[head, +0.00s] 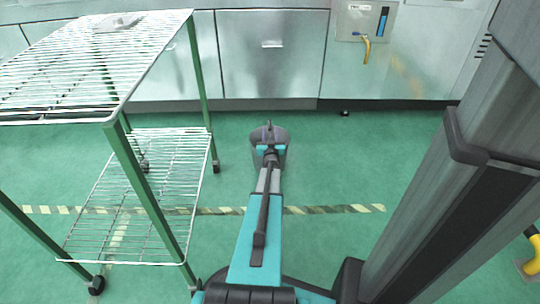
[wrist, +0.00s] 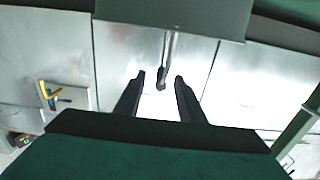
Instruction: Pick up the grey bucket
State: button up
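The grey bucket (head: 282,136) is straight ahead in the head view, at the far end of my outstretched arm, partly hidden by my gripper (head: 270,151). In the wrist view, which is upside down, what looks like the bucket (wrist: 180,18) fills the top middle as a dark block. A thin grey handle (wrist: 168,50) reaches from it to the space between my fingertips. My gripper (wrist: 160,77) is open, with a gap beside the handle on both sides. I cannot tell whether the bucket stands on the floor.
A green-framed wire shelf rack (head: 127,160) stands close on the left of my arm. Steel cabinets (head: 270,55) line the back, with a yellow tap (head: 367,48) at right. Striped tape (head: 330,209) crosses the green floor. Floor right of the bucket is clear.

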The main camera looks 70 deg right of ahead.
aim_at(270, 125)
jog(key=shift+w+d, duration=0.1)
jog(key=shift+d, duration=0.05)
jog(key=shift+b+x, duration=1.35)
jog(key=shift+x, duration=1.1)
jog(key=shift+w+r, duration=0.1)
jog(key=shift+w, duration=0.05)
grip_shut()
